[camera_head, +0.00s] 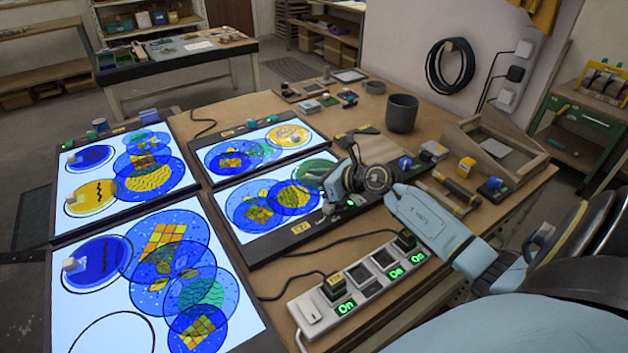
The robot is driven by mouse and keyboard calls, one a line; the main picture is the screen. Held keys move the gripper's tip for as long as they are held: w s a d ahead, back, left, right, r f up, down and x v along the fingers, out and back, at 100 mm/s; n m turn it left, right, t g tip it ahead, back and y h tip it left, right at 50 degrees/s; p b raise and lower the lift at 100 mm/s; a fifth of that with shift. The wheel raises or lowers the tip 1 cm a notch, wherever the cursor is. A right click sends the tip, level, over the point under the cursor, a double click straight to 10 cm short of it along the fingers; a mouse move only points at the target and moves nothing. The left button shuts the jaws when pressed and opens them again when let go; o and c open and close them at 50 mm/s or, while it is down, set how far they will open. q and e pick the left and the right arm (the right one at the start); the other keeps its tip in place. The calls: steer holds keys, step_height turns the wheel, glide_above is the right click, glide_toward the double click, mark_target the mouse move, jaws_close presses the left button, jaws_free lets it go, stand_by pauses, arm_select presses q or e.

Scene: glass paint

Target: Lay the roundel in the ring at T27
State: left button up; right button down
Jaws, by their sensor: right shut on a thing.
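The T27 light panel (240,236) is lit in the middle of the bench, with its yellow T27 label (299,228) on the front edge. A green roundel (314,170) shows over the panel's far right part, partly hidden by my right gripper (334,185). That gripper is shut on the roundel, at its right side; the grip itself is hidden. I cannot tell whether the roundel touches the glass or hangs just above it. The ring under it is not clearly visible. My left gripper is not in view.
Other lit panels with painted discs stand behind (233,131) and to the left (66,213); the front left one has an empty ring (113,334). A power strip (355,287) lies in front. A dark cup (402,113) and a wooden tray (497,140) stand at the right.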

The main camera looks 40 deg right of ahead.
steer(key=shift+f, duration=0.2)
steer(key=c, duration=1.7)
jaws_free()
steer(key=shift+f, duration=0.15)
steer(key=shift+c, duration=0.2)
steer(key=o, duration=0.4)
steer(key=shift+o, duration=0.2)
steer(key=shift+r, duration=0.25)
steer(key=p+v, duration=0.1)
steer(key=v, duration=1.1)
steer(key=shift+r, duration=0.1)
